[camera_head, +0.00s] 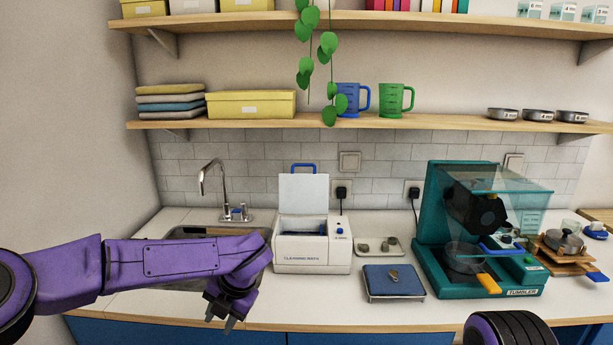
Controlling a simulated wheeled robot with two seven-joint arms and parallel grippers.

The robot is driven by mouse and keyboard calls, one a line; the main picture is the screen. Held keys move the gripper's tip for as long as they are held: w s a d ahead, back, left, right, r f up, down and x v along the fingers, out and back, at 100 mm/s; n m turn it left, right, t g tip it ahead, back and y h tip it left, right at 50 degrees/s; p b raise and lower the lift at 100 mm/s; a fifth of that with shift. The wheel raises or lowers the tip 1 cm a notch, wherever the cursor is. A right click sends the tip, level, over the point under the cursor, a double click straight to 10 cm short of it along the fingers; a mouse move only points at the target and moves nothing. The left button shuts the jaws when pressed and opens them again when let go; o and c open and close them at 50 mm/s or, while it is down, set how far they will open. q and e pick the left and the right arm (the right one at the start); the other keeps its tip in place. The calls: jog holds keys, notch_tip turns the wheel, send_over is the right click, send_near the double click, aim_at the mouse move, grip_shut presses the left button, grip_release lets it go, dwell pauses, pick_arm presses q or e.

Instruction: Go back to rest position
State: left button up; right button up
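My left arm comes in from the left edge and reaches across in front of the sink. My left gripper (220,323) hangs downward at the front edge of the counter. Its two fingers are a little apart, and nothing shows between them. Of my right arm only a dark, purple-edged part shows at the bottom edge, right of the middle. My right gripper is out of view.
A white cleaning bath (312,255) with its lid up stands right of my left gripper. A blue pad (380,284) with a small item, a small tray (362,247) and a teal tumbler machine (432,262) stand farther right. The sink (180,232) lies behind my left arm. Shelves (240,124) hang above.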

pick_arm(q)
jog(key=s+a+f+m+t+y, duration=0.1)
jog(key=s+a+f+m+t, duration=0.15)
jog(key=s+f+m, duration=0.4)
jog(key=s+a+f+m+t+y, duration=0.1)
jog(key=s+a+f+m, duration=0.25)
jog(key=f, duration=0.65)
jog(key=s+a+f+m+t, duration=0.2)
jog(key=s+a+f+m, duration=0.15)
jog(key=f+m, duration=0.35)
jog(key=s+a+f+m+g+h, duration=0.1)
jog(key=s+m, duration=0.3)
jog(key=s, duration=0.6)
jog(key=s+a+f+m+g+h, duration=0.1)
jog(key=s+f+m, duration=0.3)
jog(key=s, duration=0.6)
jog(key=shift+s+a+f+m+g+h, duration=0.3)
jog(key=shift+a+f+m+g+h, duration=0.1)
jog(key=shift+m+g+h, duration=0.25)
